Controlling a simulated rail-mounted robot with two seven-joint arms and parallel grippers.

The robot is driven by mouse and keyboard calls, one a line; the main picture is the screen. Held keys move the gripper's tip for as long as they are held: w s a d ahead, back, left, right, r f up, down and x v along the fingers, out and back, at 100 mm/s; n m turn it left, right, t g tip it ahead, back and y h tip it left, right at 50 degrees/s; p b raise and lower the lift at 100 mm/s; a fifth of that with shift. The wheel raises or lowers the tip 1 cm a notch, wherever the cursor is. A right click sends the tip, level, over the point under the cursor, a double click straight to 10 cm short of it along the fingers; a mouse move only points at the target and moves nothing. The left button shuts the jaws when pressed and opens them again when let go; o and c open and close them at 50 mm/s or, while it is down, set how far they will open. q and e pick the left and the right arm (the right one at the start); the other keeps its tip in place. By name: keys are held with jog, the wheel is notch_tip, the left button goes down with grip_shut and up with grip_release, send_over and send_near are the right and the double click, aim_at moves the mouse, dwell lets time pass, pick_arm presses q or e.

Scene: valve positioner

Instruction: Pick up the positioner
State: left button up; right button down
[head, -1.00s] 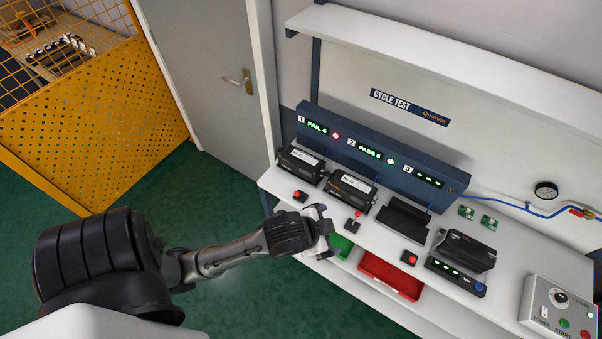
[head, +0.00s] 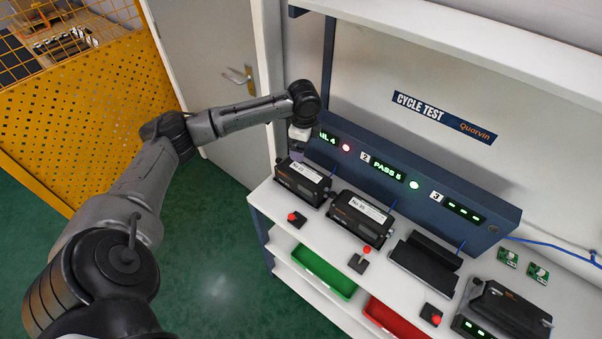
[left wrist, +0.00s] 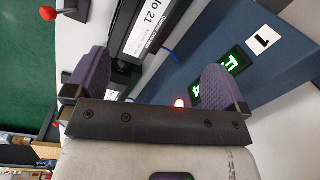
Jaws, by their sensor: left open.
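A black positioner with a white label (head: 303,182) sits in station 1 at the left end of the bench, under a display ending in 4 with a red light. In the left wrist view the positioner (left wrist: 124,68) shows a label reading 21. My left gripper (head: 296,154) is above its back left part; its purple fingers (left wrist: 155,82) are spread apart with nothing held. Contact with the positioner cannot be told. A second positioner (head: 361,218) sits in station 2 under PASS 5 with a light green lamp. My right gripper is not in view.
The station 3 cradle (head: 423,264) is empty. Another black unit (head: 510,308) stands at the right. Red-knobbed levers (head: 296,219) line the bench front. A green bin (head: 325,271) and a red bin (head: 392,318) are below. The blue display housing (head: 400,183) stands behind the stations.

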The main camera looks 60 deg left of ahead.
aim_at(302, 171)
pick_arm(q)
jog(key=f+m, duration=0.1)
jog(key=f, duration=0.1)
jog(key=d+f+m, duration=0.1)
jog(key=f, duration=0.2)
jog(key=f+m+h, duration=0.1)
jog(key=f+m, duration=0.1)
jog(key=shift+s+d+f+b, duration=0.25)
jog(key=shift+s+f+b, duration=0.15)
jog(key=shift+s+a+f+b, duration=0.1)
jog(key=shift+a+f+b, duration=0.05)
jog(key=shift+f, duration=1.4)
jog(key=shift+a+f+b, duration=0.15)
jog(key=shift+f, duration=1.4)
jog(key=c, duration=1.5)
jog(key=shift+r, duration=0.15)
jog(key=shift+c, duration=0.6)
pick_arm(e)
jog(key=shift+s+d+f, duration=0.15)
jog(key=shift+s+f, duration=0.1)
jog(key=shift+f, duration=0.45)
pick_arm(q)
jog(key=shift+r, duration=0.1)
